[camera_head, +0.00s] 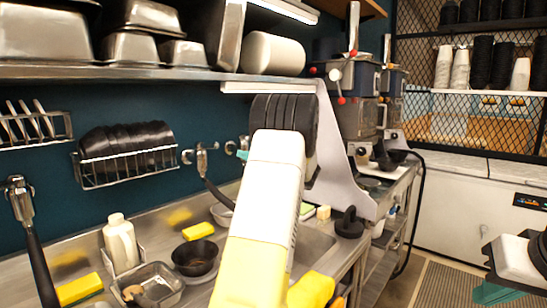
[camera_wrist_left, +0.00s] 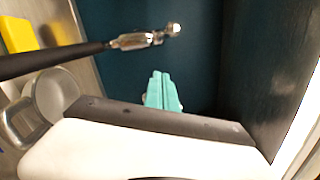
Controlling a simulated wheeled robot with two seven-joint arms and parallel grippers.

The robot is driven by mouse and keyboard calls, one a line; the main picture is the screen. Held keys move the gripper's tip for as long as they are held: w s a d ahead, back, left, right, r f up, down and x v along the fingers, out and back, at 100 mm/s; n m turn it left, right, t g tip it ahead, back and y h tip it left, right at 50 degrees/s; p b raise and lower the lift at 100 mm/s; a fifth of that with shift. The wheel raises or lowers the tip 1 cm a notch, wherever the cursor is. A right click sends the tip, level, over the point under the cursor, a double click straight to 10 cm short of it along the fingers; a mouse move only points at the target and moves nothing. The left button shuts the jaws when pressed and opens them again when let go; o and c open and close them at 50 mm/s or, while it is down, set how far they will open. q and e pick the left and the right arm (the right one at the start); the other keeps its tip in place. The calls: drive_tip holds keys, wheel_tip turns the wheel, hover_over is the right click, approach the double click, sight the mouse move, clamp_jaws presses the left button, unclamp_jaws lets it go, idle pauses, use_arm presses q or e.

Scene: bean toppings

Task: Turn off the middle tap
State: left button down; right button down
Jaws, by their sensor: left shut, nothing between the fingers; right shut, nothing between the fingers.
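The middle tap (camera_head: 203,157) is a metal wall fitting with a black handle sloping down to the right, in the centre-left of the head view. A metal tap with a black handle (camera_wrist_left: 140,40) lies across the upper left of the left wrist view. My left gripper's teal fingers (camera_wrist_left: 162,92) are shut and empty, in front of the dark blue wall and apart from that tap. In the head view the arm mostly hides this gripper; a teal tip (camera_head: 242,154) shows right of the middle tap. My right gripper (camera_head: 490,292) is shut at the lower right edge, far from the taps.
Another tap (camera_head: 18,190) with a black handle stands at the far left. A white bottle (camera_head: 120,243), black bowl (camera_head: 195,258), metal tray (camera_head: 147,288) and yellow sponges (camera_head: 198,230) are on the counter. A rack of black bowls (camera_head: 125,150) and a shelf (camera_head: 120,72) are on the wall.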

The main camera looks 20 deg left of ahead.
sight(208, 145)
use_arm(q)
drive_tip(key=s+a+r, duration=0.2)
drive_tip(key=a, duration=0.5)
drive_tip(key=shift+s, duration=0.15)
drive_tip(key=shift+s, duration=0.1)
